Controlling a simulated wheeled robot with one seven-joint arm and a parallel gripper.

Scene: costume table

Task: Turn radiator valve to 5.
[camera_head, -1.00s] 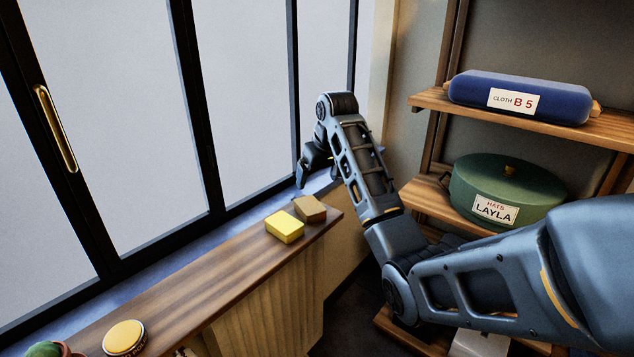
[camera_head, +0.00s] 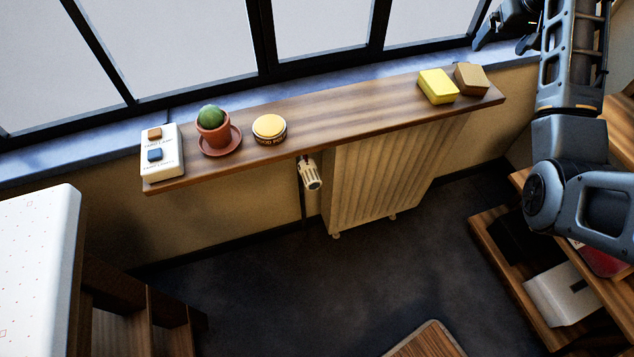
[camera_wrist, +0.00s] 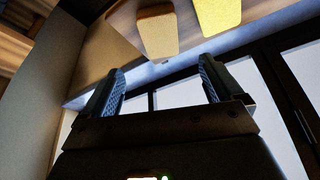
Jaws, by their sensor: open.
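The radiator valve (camera_head: 310,173) is a small pale knob at the left end of the radiator (camera_head: 380,170), below the wooden shelf (camera_head: 340,116). Its markings are too small to read. My gripper (camera_head: 508,40) is at the top right of the head view, by the window and beyond the shelf's right end, far from the valve. In the wrist view my gripper (camera_wrist: 162,88) is open, with nothing between its two fingers. The valve is not in the wrist view.
On the shelf are a switch box (camera_head: 162,152), a potted cactus (camera_head: 213,128), a round tin (camera_head: 269,129), a yellow block (camera_head: 438,86) and a brown block (camera_head: 471,79). A white-topped table (camera_head: 35,265) stands left. The floor (camera_head: 300,290) before the radiator is mostly clear.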

